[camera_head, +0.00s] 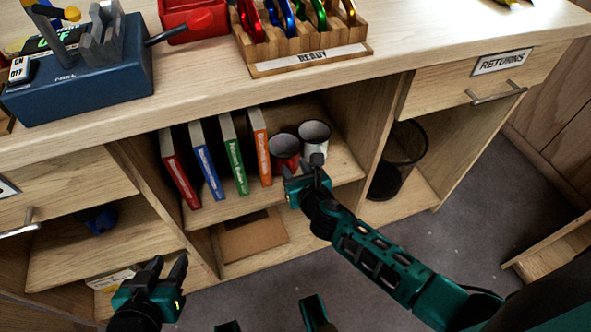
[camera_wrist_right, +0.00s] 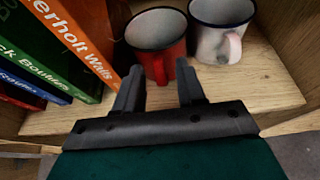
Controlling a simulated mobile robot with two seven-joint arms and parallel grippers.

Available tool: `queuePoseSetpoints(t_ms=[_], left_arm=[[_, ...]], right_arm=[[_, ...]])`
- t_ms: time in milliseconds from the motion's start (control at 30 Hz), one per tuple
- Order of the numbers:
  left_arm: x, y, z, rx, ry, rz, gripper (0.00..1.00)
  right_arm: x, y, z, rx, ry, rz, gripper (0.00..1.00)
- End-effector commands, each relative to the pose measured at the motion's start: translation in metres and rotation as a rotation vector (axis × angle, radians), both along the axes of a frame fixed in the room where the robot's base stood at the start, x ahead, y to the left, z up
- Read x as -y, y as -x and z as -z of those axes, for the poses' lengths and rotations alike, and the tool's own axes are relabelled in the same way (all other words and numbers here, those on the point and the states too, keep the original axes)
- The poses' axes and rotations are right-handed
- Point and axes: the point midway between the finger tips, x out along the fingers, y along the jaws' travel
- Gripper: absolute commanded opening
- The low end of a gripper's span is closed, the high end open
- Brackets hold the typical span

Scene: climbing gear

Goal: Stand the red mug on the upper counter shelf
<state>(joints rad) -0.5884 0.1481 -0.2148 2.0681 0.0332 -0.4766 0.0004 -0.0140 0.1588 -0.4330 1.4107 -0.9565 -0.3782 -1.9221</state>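The red mug (camera_head: 284,149), with a pale inside and dark rim, stands upright on the upper shelf (camera_head: 233,204) of the counter's middle bay. In the right wrist view, the red mug (camera_wrist_right: 158,38) is straight ahead of my right gripper (camera_wrist_right: 160,72). Its handle side faces the gap between the open fingers; whether they touch it I cannot tell. In the head view, my right gripper (camera_head: 306,170) is at the shelf's front and hides part of the mug. My left gripper (camera_head: 167,264) is open and empty, low in front of the left bay.
A white mug (camera_head: 315,132) stands right of the red one. Several books (camera_head: 234,153) stand to the left. Below is a cardboard box (camera_head: 253,237); a black mesh bin (camera_head: 398,160) is to the right. The countertop holds a rack (camera_head: 305,42) and a blue device (camera_head: 80,85).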

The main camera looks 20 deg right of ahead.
Motion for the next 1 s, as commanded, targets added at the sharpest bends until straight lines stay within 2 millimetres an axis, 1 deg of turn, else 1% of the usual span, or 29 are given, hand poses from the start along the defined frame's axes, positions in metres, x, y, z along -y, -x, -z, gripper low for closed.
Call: queuePoseSetpoints(t_ms=[33,167,200,400,533,667,733,767,867,967,1000], left_arm=[[0.0,0.0,-0.005,0.0,0.0,0.0,0.39],[0.0,0.0,-0.015,0.0,0.0,0.0,0.39],[0.0,0.0,-0.017,0.0,0.0,0.0,0.39],[0.0,0.001,-0.027,-0.001,0.0,0.0,0.39],[0.0,0.002,-0.029,-0.003,0.0,0.0,0.39],[0.0,0.002,-0.029,-0.004,0.0,0.0,0.39],[0.0,0.002,-0.03,-0.005,-0.001,0.001,0.39],[0.0,0.002,-0.029,-0.005,-0.001,0.001,0.39],[-0.001,0.002,-0.029,-0.005,-0.003,0.002,0.39],[-0.001,0.003,-0.029,-0.005,-0.003,0.003,0.39],[-0.001,0.003,-0.029,-0.005,-0.004,0.003,0.39]], right_arm=[[0.0,0.009,-0.003,-0.004,0.001,0.0,0.39],[0.002,0.033,-0.015,-0.004,0.0,-0.002,0.39],[0.002,0.042,-0.018,-0.004,0.001,-0.001,0.39],[0.003,0.081,-0.034,-0.004,-0.001,-0.001,0.39],[0.004,0.098,-0.04,-0.004,0.0,0.0,0.39],[0.005,0.107,-0.044,-0.002,-0.005,0.002,0.39],[0.005,0.11,-0.045,-0.009,-0.05,0.022,0.39],[0.005,0.112,-0.045,-0.017,-0.088,0.039,0.39],[0.007,0.117,-0.044,-0.058,-0.319,0.144,0.39],[0.008,0.126,-0.045,-0.119,-0.682,0.315,0.39],[0.008,0.13,-0.045,-0.146,-0.846,0.396,0.39]])
